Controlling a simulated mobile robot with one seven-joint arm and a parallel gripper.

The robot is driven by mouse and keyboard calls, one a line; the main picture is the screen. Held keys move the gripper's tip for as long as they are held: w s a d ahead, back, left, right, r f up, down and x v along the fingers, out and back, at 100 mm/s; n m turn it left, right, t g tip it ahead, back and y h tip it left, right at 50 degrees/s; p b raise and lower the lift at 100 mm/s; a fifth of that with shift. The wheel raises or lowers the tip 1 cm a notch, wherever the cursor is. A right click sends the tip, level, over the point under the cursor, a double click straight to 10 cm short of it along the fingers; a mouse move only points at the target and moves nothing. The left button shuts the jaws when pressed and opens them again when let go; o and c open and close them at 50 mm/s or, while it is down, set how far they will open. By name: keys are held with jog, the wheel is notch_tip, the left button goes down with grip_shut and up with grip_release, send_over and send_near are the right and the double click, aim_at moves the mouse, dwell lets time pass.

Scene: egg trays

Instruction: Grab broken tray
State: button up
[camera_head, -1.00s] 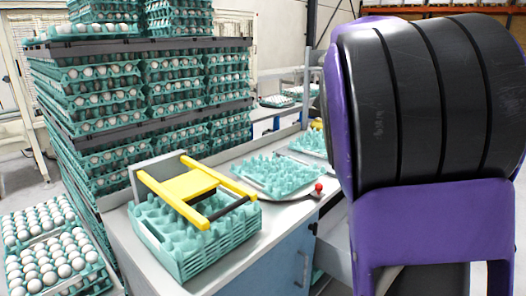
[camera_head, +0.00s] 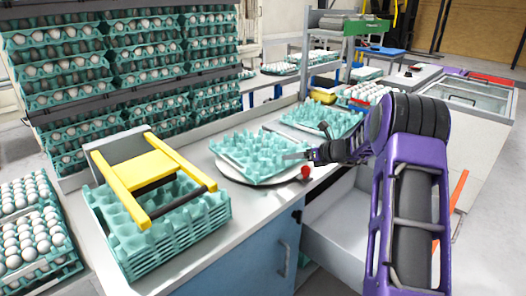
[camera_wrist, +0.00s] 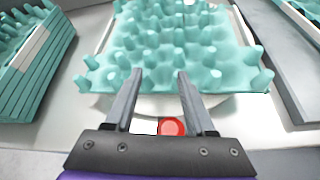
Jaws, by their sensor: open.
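A teal egg tray (camera_head: 250,150) lies empty on a round white plate (camera_head: 228,172) on the counter. In the wrist view the same tray (camera_wrist: 180,50) fills the top middle, just ahead of my fingers. My gripper (camera_head: 290,156) is at the tray's near right edge; in the wrist view my gripper (camera_wrist: 158,75) is open, its two fingers apart with nothing held between them. The fingertips overlap the tray's near edge in the picture; I cannot tell whether they touch it. I cannot make out which part of the tray is broken.
A red button (camera_head: 306,171) sits close beside my gripper. A stack of teal trays (camera_head: 190,228) under a yellow frame (camera_head: 150,168) stands left. Another tray (camera_head: 322,117) lies behind on the counter. Tall egg stacks (camera_head: 130,70) stand at the back left.

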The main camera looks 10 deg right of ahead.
send_near(258, 145)
jog(key=f, duration=0.1)
jog(key=w+a+f, duration=0.1)
jog(key=shift+w+a+f, duration=0.1)
jog(key=shift+w+f, duration=0.15)
jog(key=shift+f, duration=0.05)
jog(key=shift+w+r+x, duration=0.1)
jog(key=shift+r+x, duration=0.1)
jog(key=shift+x, duration=0.7)
jog(key=shift+w+r+x, duration=0.1)
jog(key=shift+r+x, duration=0.05)
jog(key=shift+x, duration=0.7)
jog(key=shift+r+x, duration=0.2)
jog(key=shift+x, duration=0.7)
jog(key=shift+a, duration=0.15)
grip_shut()
